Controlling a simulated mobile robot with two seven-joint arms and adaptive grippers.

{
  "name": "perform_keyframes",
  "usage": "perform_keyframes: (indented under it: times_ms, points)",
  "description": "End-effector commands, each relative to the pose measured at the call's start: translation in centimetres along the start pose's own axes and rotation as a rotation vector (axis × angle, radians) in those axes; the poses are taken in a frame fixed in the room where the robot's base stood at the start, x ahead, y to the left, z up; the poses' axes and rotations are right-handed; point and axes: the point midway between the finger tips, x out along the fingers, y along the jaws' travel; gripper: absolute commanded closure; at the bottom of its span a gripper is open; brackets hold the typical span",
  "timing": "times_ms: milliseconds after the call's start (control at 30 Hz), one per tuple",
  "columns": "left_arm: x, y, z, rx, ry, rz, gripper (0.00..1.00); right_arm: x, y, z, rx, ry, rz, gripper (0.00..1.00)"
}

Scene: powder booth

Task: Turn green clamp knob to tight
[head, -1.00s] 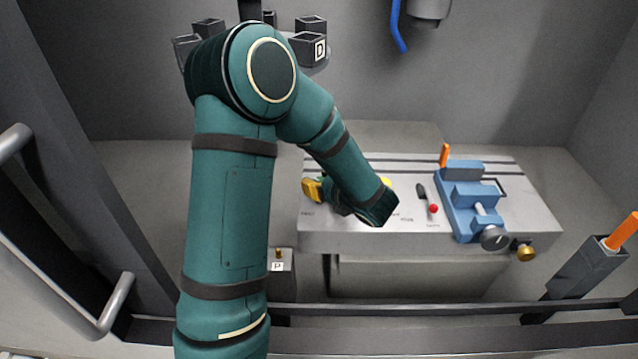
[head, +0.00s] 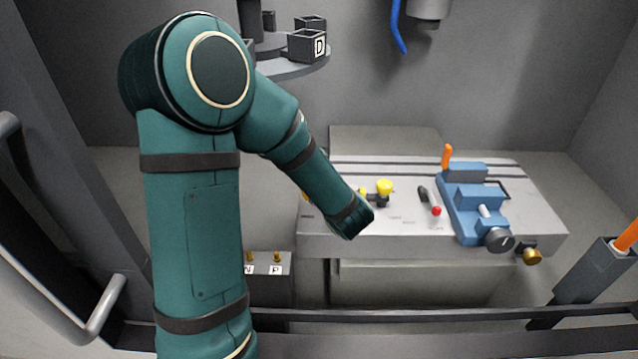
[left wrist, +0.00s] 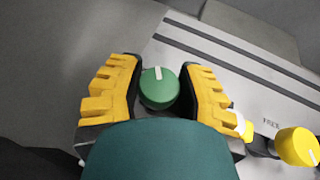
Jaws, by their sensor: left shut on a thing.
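The green clamp knob (left wrist: 160,90) is round, with a white mark on its face pointing nearly straight up in the left wrist view. My left gripper (left wrist: 161,76) has its yellow, dark-padded fingers on either side of the knob and is shut on it. In the head view my own left arm hides the green knob and nearly all of the gripper. My right gripper is not in view.
A yellow knob (head: 385,187) stands beside on the grey slotted table (head: 330,228), also in the left wrist view (left wrist: 298,147). A red-tipped lever (head: 436,211) and blue vise (head: 470,205) are further right. A dark box labelled D (head: 307,45) sits on a round shelf behind.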

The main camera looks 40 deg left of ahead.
Motion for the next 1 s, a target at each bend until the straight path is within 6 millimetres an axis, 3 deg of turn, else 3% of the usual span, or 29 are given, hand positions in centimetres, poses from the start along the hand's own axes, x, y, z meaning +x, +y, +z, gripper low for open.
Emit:
perform_keyframes:
  times_ms: [67,100,167,800,1000]
  points:
    - [0.0,0.0,0.0,0.001,0.001,0.001,0.98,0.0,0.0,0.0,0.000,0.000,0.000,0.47]
    - [0.0,0.0,0.0,0.001,0.001,0.001,0.53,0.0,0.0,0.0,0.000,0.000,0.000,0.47]
    - [0.0,0.0,0.0,0.001,0.001,0.001,0.32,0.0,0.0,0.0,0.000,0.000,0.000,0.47]
    - [-0.1,0.0,0.0,0.000,0.000,0.000,0.30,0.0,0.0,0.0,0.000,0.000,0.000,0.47]
    - [-2.1,-0.1,0.0,0.000,-0.001,-0.003,0.30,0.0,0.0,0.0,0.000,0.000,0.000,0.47]
